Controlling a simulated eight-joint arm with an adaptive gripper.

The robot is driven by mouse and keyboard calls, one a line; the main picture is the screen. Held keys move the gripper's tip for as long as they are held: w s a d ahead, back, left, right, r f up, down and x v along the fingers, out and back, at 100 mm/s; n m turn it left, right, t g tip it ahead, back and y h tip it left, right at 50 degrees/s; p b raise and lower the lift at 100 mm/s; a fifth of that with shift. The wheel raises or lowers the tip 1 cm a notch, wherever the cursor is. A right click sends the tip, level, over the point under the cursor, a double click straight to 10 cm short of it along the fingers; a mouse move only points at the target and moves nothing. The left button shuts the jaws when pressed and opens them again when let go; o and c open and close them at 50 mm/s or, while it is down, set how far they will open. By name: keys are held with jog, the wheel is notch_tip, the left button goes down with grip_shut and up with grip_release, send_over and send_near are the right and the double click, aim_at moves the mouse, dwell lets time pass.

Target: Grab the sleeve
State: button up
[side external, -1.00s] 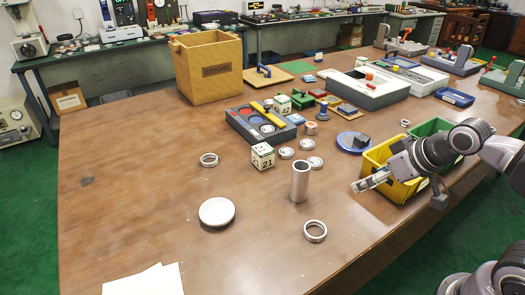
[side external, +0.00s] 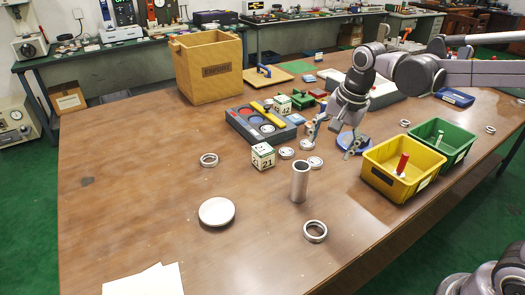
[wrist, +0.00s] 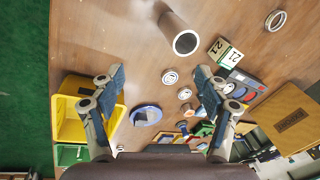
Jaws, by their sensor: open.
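The sleeve (side external: 299,181) is a grey metal tube standing upright on the brown table, open at the top. In the wrist view the sleeve (wrist: 178,34) is at the top centre, its dark open end facing the camera, beyond my fingertips. My gripper (side external: 334,138) is open and empty, fingers pointing down, behind and to the right of the sleeve and apart from it. In the wrist view my gripper (wrist: 160,76) has its two fingers spread wide, with nothing between them but table and small parts further off.
A calendar cube (side external: 263,156), several rings and a dark tray (side external: 260,125) lie left of my gripper. A blue round dish (side external: 352,143) is beside it. Yellow (side external: 402,185) and green (side external: 449,155) bins stand right. A round lid (side external: 217,212) and ring (side external: 315,231) lie nearer.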

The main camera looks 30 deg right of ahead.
aim_at(301, 164)
jog(key=w+f+m, duration=0.1)
jog(key=w+m, duration=0.1)
jog(key=w+a+f+m+g, duration=0.1)
jog(key=w+m, duration=0.1)
jog(key=w+f+m+g, duration=0.1)
jog(key=w+f+m, duration=0.1)
jog(key=w+m, duration=0.1)
jog(key=shift+a, duration=0.15)
jog(key=shift+w+f+m+g, duration=0.4)
jog(key=shift+w+m, duration=0.05)
jog(key=shift+m, duration=0.05)
notch_tip(301, 164, down, 5)
jog(key=shift+a+f, duration=0.1)
jog(key=shift+f, duration=0.1)
jog(key=shift+s+a+f, duration=0.1)
jog(key=shift+s+f, duration=0.05)
jog(key=shift+f, duration=1.2)
jog(key=shift+s+a+f, duration=0.1)
jog(key=shift+s+f, duration=0.05)
jog(key=shift+f, duration=1.2)
grip_shut()
